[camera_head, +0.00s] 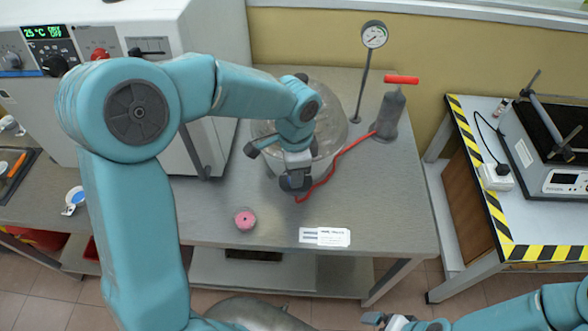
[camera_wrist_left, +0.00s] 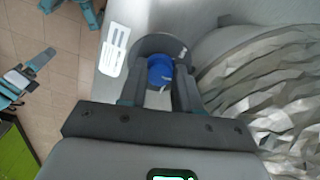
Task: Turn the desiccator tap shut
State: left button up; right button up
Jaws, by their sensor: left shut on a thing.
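The desiccator (camera_head: 338,126) is a round clear vessel on the grey bench, partly hidden behind my left arm. Its faceted, glassy side fills the right of the left wrist view (camera_wrist_left: 265,85). My left gripper (camera_head: 295,182) is at the vessel's front, pointing down. In the left wrist view its two fingers (camera_wrist_left: 159,78) are shut on a blue tap (camera_wrist_left: 160,70), with a grey round part around it. The tap is hidden by the gripper in the head view. My right gripper (camera_head: 385,320) is low at the bottom edge, away from the bench top; its jaws are unclear.
A red hose (camera_head: 335,165) runs from near my left gripper to a grey pump (camera_head: 389,115) with a red handle. A dial gauge (camera_head: 374,36) stands behind. A pink round item (camera_head: 245,219) and white label (camera_head: 325,237) lie on the front bench. A white oven (camera_head: 150,30) stands left.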

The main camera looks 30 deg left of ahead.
pick_arm(q)
jog(key=shift+d+f+m, duration=0.1)
jog(key=shift+d+m, duration=0.05)
jog(key=shift+m, duration=0.55)
jog(key=o, duration=1.1)
jog(key=shift+w+d, duration=0.1)
jog(key=shift+w, duration=0.1)
jog(key=shift+c, duration=0.2)
jog(key=shift+s+a+r, duration=0.15)
jog(key=shift+a+r, duration=0.05)
jog(key=shift+r, duration=0.05)
notch_tip(320, 180, up, 16)
jog(key=shift+d, duration=0.15)
jog(key=shift+f, duration=0.1)
